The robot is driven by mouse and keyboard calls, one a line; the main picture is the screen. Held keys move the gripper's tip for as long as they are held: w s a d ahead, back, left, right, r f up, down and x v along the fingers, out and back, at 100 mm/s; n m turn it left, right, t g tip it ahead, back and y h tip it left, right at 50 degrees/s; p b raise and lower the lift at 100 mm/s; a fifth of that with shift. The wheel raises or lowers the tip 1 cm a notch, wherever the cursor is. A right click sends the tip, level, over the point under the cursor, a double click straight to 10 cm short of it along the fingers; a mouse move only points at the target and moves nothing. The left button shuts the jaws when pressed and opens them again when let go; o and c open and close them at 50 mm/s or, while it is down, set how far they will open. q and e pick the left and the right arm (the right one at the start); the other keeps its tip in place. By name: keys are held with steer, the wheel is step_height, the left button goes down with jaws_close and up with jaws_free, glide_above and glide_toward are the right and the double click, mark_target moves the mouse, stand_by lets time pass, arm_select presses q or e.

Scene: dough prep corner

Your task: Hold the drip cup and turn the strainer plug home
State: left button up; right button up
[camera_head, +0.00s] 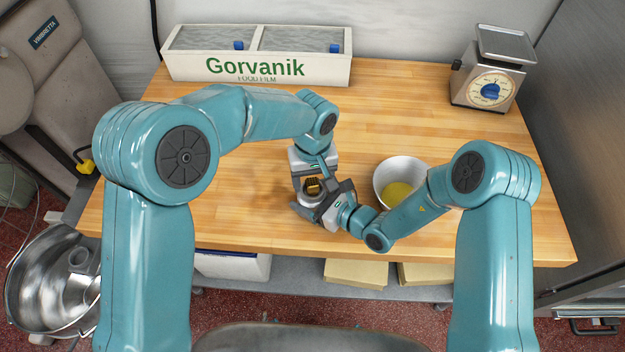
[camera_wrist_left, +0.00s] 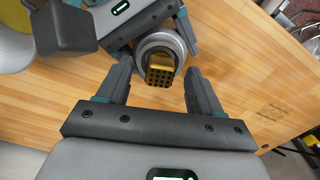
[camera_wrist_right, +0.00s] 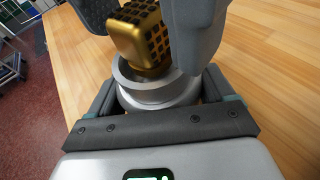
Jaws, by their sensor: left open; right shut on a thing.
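The drip cup (camera_head: 306,201) is a small grey metal cup held near the front middle of the table; its round rim shows in the left wrist view (camera_wrist_left: 158,41). My right gripper (camera_wrist_right: 158,98) is shut on the cup, one finger on each side. The strainer plug (camera_wrist_right: 143,36) is a gold block with a dark grid of holes. It stands up out of the cup's mouth; how deep it sits is hidden. My left gripper (camera_wrist_left: 158,78) is open, its two dark fingers spread on either side of the plug, with gaps visible in the left wrist view.
A white bowl (camera_head: 396,168) with yellow contents stands right of the cup, close to my right arm. A Gorvanik film box (camera_head: 258,70) and a scale (camera_head: 490,85) stand at the back. The wooden table (camera_head: 420,95) is clear between them.

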arm_select(q)
step_height(320, 180, up, 11)
stand_by(0.6)
steer(key=shift+f, duration=0.1)
steer(key=shift+c, duration=0.7)
steer(key=m, duration=0.1)
glide_above(313, 181)
step_height(313, 181, down, 5)
steer(key=shift+f, duration=0.1)
steer(key=shift+a+f, duration=0.1)
steer(key=shift+f, duration=3.15)
steer(key=c, duration=1.1)
steer(key=shift+m, duration=1.6)
